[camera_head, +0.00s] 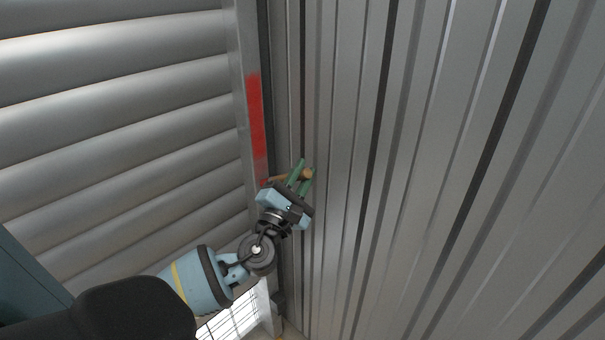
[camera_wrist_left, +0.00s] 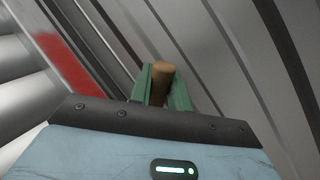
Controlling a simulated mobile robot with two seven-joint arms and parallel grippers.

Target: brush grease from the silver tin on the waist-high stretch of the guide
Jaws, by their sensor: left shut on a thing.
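My left gripper (camera_head: 302,177) has green fingers and is shut on the wooden handle of a brush (camera_head: 307,173). The handle's round end also shows between the fingers in the left wrist view (camera_wrist_left: 163,72). The brush points left toward the guide (camera_head: 245,60), an upright grey metal rail beside the shutter. A red stretch (camera_head: 255,115) marks the guide, and the brush is close to its lower end. I cannot tell whether the bristles touch it. The red stretch also shows in the left wrist view (camera_wrist_left: 68,62). The silver tin and my right gripper are not in view.
A slatted grey roller shutter (camera_head: 120,110) fills the left. A ribbed metal wall (camera_head: 440,150) fills the right, close to my left gripper. A pale grid-like surface (camera_head: 235,322) shows low down, below my left arm.

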